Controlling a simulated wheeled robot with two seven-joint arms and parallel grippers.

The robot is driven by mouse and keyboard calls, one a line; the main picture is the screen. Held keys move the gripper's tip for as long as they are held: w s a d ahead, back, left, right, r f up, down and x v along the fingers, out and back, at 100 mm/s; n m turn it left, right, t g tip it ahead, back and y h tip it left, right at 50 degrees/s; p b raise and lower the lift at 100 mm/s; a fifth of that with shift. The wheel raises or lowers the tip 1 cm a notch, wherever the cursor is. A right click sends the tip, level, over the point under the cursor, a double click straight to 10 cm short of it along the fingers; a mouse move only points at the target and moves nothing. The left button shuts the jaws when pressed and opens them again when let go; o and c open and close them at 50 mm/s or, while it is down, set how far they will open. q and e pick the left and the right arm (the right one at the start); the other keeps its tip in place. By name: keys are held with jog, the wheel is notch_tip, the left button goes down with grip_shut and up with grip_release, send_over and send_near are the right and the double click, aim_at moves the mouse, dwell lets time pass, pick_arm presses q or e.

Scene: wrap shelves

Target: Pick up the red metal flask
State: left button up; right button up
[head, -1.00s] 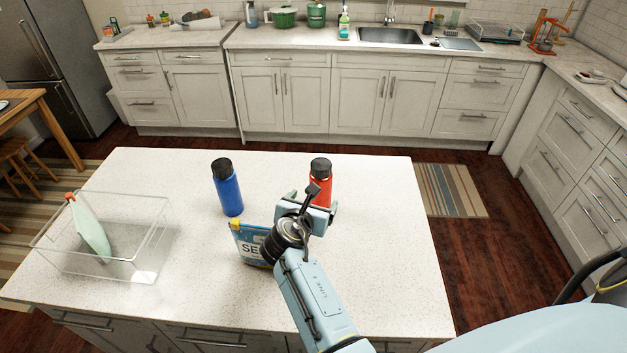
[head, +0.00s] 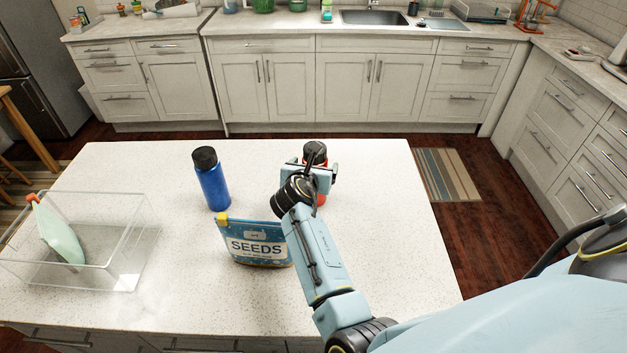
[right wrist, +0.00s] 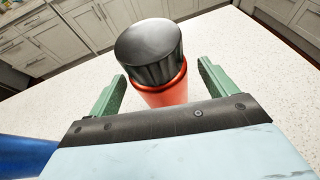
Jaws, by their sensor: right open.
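The red flask (head: 321,198) with a black cap stands upright on the white island, partly hidden behind my right gripper (head: 308,167) in the head view. In the right wrist view, the red flask (right wrist: 163,93) with its black cap stands between the two green fingers of the right gripper (right wrist: 156,88). The fingers are open, one on each side of it, with gaps showing on both sides. My left gripper is not in view.
A blue flask (head: 212,184) stands to the left of the red one. A SEEDS bag (head: 256,243) stands in front, beside my right arm. The island top (head: 390,220) to the right is bare.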

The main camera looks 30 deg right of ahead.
jog(key=shift+b+x, duration=0.4)
jog(key=shift+x, duration=0.7)
jog(key=shift+r, duration=0.1)
jog(key=c, duration=1.2)
